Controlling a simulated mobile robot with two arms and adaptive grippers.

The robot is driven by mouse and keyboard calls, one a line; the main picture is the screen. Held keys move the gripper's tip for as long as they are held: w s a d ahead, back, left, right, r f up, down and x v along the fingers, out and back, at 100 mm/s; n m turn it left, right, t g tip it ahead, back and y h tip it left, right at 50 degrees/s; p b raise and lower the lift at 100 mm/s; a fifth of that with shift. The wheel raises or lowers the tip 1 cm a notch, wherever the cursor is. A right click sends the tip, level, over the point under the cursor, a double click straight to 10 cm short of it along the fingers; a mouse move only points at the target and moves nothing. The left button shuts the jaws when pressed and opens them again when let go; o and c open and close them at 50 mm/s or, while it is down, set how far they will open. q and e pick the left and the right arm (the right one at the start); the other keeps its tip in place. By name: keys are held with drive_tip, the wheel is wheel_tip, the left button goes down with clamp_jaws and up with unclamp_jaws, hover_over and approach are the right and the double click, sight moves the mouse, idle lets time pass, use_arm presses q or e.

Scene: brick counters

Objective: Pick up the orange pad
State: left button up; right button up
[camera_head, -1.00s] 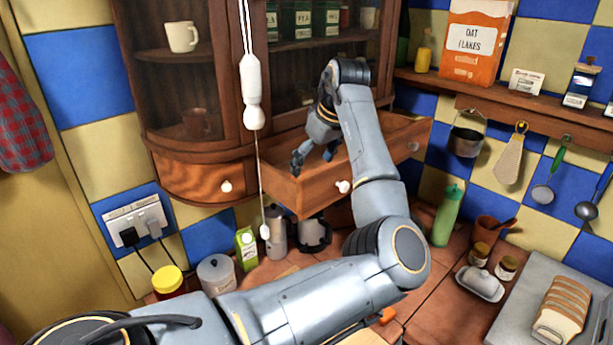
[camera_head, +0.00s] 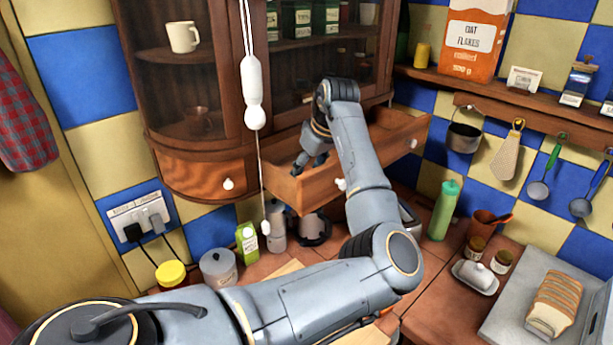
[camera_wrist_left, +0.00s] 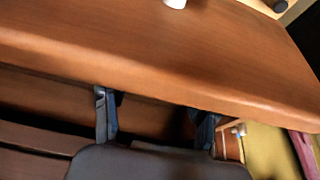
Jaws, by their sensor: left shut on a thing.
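My left gripper (camera_head: 308,163) reaches down at the open wooden drawer (camera_head: 305,192) under the glass cabinet, near its left end. In the left wrist view, the two dark fingers of my gripper (camera_wrist_left: 158,118) stand apart in front of brown wood. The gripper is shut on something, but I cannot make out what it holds. I cannot clearly pick out the orange pad in either view now. My arm covers part of the counter, and the drawer front hides most of the drawer's inside. My right gripper is not in view.
The cabinet (camera_head: 148,95) hangs above the drawer, and a white pull cord (camera_head: 253,95) hangs in front of it. On the counter are a green bottle (camera_head: 444,212), a green carton (camera_head: 246,243), a butter dish (camera_head: 475,277) and sliced bread (camera_head: 555,303).

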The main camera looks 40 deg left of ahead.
use_arm(q)
drive_tip(key=shift+r+b, duration=0.5)
drive_tip(key=shift+b, duration=0.25)
drive_tip(key=r+b, duration=0.2)
drive_tip(key=shift+s+d+r, duration=0.15)
drive_tip(key=shift+s+r, duration=0.15)
drive_tip(key=s+d+r+b, duration=0.5)
drive_tip(key=s+r, duration=0.4)
drive_tip(key=s, duration=0.3)
drive_tip(key=shift+d+r, duration=0.2)
drive_tip(key=shift+d, duration=0.1)
